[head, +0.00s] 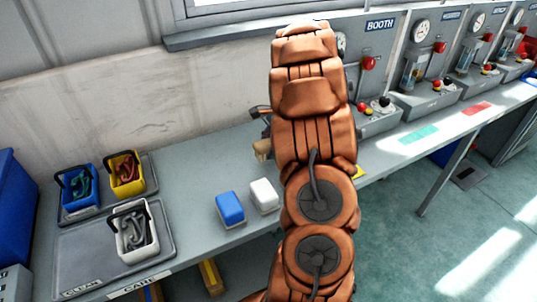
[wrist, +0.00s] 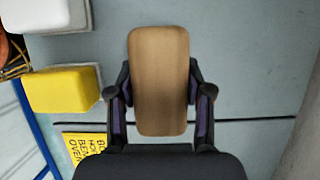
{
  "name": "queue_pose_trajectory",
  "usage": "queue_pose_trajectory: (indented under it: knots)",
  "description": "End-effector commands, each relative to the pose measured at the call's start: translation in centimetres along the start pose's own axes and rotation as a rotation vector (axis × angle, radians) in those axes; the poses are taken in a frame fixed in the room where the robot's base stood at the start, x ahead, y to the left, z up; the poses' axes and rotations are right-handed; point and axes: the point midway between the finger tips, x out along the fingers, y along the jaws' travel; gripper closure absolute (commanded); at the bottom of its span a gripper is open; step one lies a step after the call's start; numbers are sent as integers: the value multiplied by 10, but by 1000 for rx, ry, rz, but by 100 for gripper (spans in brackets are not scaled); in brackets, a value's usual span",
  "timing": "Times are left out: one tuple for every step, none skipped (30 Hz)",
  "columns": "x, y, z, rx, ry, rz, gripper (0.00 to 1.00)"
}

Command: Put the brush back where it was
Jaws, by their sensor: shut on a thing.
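The brush (wrist: 159,80) shows in the wrist view as a tan wooden block, upright in the picture, between the two dark fingers of my gripper (wrist: 160,88). My gripper is shut on its sides. Any bristles are hidden. In the head view a small tan end of the brush (head: 262,149) shows left of my arm, over the grey bench (head: 190,180). My arm hides most of the gripper there. The wrist view shows bare grey surface around and right of the brush; I cannot tell how high it is held.
A blue block (head: 231,209) and a white block (head: 264,195) sit on the bench. A yellow block (wrist: 62,90) and a yellow printed label (wrist: 85,146) lie left of the brush. A grey tray (head: 75,262) with bins stands at left. Gauge stations (head: 425,75) line the back right.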

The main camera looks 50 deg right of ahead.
Motion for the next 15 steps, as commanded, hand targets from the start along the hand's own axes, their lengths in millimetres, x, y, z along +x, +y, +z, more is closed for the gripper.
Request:
queue_pose_trajectory:
  knots:
    - [3, 0, -1, 0, 0, 0, 82]
    - [5, 0, -2, 0, 0, 0, 82]
    - [9, 0, -4, 1, 1, -1, 82]
    - [13, 0, -6, 1, 0, -1, 82]
    - [17, 0, -7, 2, 0, 0, 82]
    - [22, 1, -9, 2, -2, 2, 82]
    - [25, 1, -10, 2, -3, 2, 82]
    - [28, 1, -11, 2, -3, 2, 82]
    - [31, 1, -13, 2, -2, 1, 82]
    - [32, 1, -13, 2, -2, 0, 82]
    - [33, 0, -14, 2, -1, -1, 82]
    - [33, 0, -14, 1, -1, -1, 82]
    - [33, 0, -14, 1, 0, -1, 82]
    - [32, 0, -14, 1, 0, -1, 82]
    - [32, 0, -14, 1, 0, -1, 82]
